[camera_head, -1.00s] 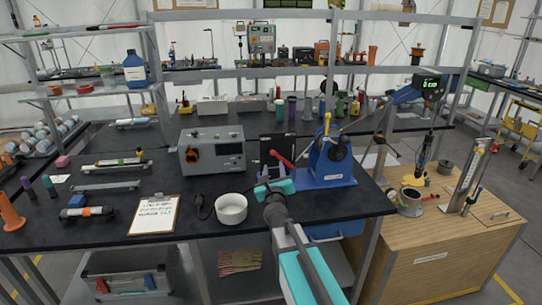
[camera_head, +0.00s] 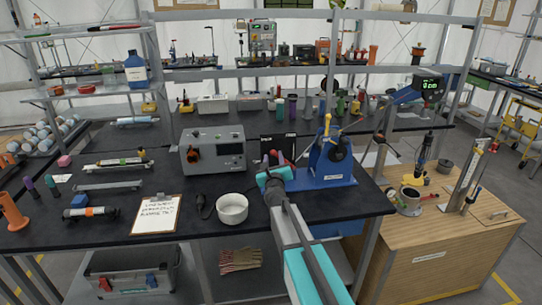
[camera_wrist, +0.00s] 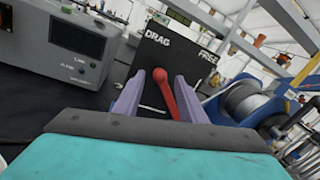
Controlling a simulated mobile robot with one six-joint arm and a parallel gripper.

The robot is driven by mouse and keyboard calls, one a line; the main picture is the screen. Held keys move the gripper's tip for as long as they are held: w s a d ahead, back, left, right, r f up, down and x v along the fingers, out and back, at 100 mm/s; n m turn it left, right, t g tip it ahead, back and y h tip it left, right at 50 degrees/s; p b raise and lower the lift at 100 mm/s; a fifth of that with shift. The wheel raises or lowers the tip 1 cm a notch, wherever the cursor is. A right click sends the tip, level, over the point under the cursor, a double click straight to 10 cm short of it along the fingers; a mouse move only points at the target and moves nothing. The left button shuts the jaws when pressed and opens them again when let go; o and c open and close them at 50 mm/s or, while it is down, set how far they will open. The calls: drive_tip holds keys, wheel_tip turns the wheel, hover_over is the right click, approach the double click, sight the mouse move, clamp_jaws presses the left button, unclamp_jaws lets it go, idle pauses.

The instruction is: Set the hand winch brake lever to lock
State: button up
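The hand winch (camera_head: 332,160) is a blue frame with a drum on the workbench; its drum (camera_wrist: 243,100) shows at right in the wrist view. Beside it stands a black panel (camera_wrist: 180,52) marked DRAG at left and FREE at right; no lock mark is visible. The red brake lever (camera_wrist: 163,90) stands in front of the panel, its round knob up, tilted slightly left. My gripper (camera_wrist: 155,98) is open, with its purple fingers on either side of the lever, the right finger closer. Whether they touch it is unclear. In the head view my gripper (camera_head: 274,176) largely hides the lever.
A grey instrument box (camera_head: 213,150) stands left of the panel. A white bowl (camera_head: 232,209) and a clipboard (camera_head: 156,214) lie nearer the bench front. A wooden cabinet (camera_head: 440,245) stands at right.

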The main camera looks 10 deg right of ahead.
drive_tip(key=shift+w+d, duration=0.2)
drive_tip(key=shift+w, duration=1)
drive_tip(key=shift+c, duration=0.5)
